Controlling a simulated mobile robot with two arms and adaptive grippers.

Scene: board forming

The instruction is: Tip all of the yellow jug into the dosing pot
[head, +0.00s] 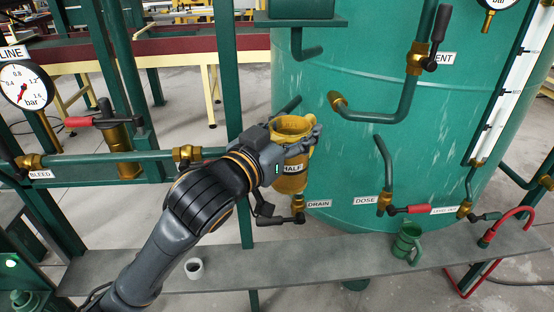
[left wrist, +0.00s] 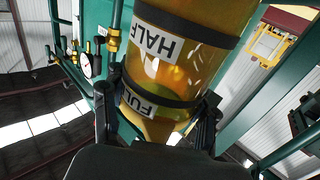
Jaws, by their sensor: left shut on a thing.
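The yellow jug (head: 290,180), with a HALF label and an open top, is held in the air above the grey shelf, in front of the green tank. It looks about upright. My left gripper (head: 296,140) is shut on it near the rim. In the left wrist view the jug (left wrist: 190,60) fills the middle, with HALF and FULL labels and dark bands, between my gripper's fingers (left wrist: 158,130). The level inside cannot be read. A green jug-like vessel (head: 405,241) stands on the shelf below the DOSE label; I cannot tell whether it is the dosing pot. My right gripper is out of view.
The green tank (head: 340,160) stands behind, with DRAIN and DOSE valves close to the jug. A pressure gauge (head: 27,85) and BLEED pipe are at left.

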